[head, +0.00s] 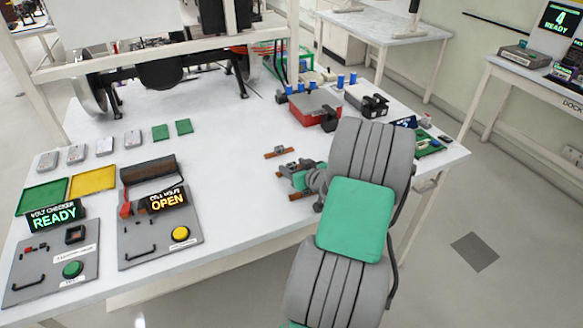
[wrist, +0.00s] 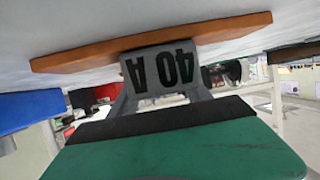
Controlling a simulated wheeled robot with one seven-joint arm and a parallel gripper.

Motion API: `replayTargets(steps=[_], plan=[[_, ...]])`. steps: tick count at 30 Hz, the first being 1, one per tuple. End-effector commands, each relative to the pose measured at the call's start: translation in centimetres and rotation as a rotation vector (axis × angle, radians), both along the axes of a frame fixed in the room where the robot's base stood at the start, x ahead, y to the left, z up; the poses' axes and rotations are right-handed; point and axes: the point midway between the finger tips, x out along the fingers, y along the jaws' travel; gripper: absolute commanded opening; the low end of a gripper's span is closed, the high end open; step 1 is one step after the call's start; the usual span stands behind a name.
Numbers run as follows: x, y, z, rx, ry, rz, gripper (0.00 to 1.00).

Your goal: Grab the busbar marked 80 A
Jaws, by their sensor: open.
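A copper-coloured busbar (wrist: 90,58) with a grey block marked 40 A, upside down, fills the top of the wrist view. My gripper (wrist: 160,98) is open, with its fingers close to that block; I cannot tell whether they touch it. In the head view my gripper (head: 286,173) is low over the table among the busbars. One busbar (head: 279,152) lies just behind it, clear of the arm. Another busbar (head: 297,196) lies on its near side, partly covered. A bit of copper shows at the fingertips. No 80 A marking is readable in either view.
A red and grey box (head: 310,107) and black clamp-like parts stand at the back right of the white table (head: 225,140). Two tester panels, one reading OPEN (head: 167,199), and green and yellow trays (head: 92,180) are at left. The table's middle is clear.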

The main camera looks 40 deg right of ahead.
Motion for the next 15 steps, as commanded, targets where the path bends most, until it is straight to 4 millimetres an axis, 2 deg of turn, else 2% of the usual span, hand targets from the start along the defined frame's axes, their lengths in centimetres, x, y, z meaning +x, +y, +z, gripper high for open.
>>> replayTargets(steps=[2,15], plan=[[-0.02,0.01,-0.02,0.000,0.000,0.000,0.53],[-0.04,0.04,-0.01,0.001,0.001,0.001,0.17]])
